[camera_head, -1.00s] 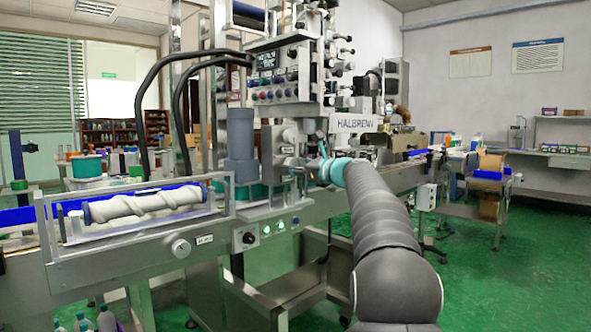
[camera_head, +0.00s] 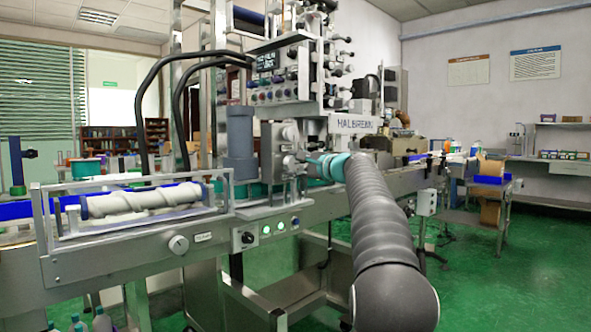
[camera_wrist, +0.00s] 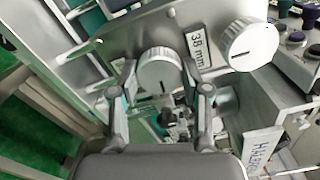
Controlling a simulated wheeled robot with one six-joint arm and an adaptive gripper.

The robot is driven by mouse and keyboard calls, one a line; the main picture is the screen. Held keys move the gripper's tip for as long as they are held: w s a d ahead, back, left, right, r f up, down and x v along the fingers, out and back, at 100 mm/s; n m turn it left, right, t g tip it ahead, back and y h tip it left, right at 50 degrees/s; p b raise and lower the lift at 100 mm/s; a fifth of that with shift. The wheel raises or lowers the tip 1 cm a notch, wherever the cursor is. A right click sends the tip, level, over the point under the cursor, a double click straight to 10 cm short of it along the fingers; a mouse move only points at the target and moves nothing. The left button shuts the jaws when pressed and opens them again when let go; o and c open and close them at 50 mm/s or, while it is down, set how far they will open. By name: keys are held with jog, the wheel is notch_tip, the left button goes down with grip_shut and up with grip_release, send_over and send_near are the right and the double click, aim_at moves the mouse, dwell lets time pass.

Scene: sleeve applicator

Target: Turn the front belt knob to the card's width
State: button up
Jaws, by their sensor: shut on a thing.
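My gripper (camera_wrist: 160,80) has its two fingers on either side of a round silver knob (camera_wrist: 157,70) in the wrist view, shut on its rim. A short dark mark shows on the knob's face toward the picture's bottom. A white card (camera_wrist: 200,47) reading "38 mm" is fixed on the metal plate right of this knob. A second, similar knob (camera_wrist: 249,43) stands free beyond the card. In the head view my gripper (camera_head: 308,166) is at the front of the grey plate below a free knob (camera_head: 290,133); the held knob is hidden there.
The "HALBRENN" sign (camera_head: 353,124) is just right of the plate. Small coloured knobs (camera_wrist: 295,39) are at the wrist view's upper right. Green floor lies open at right.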

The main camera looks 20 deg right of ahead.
jog(key=n+b, duration=0.2)
jog(key=n, duration=0.4)
jog(key=shift+n, duration=0.3)
jog(key=n+b, duration=0.2)
jog(key=n, duration=0.4)
jog(key=n+b, duration=0.1)
jog(key=n, duration=0.5)
jog(key=shift+n, duration=0.3)
jog(key=n+b, duration=0.1)
jog(key=n, duration=0.4)
jog(key=shift+n, duration=0.7)
jog(key=o, duration=1.1)
jog(key=shift+o, duration=0.2)
jog(key=shift+s, duration=0.15)
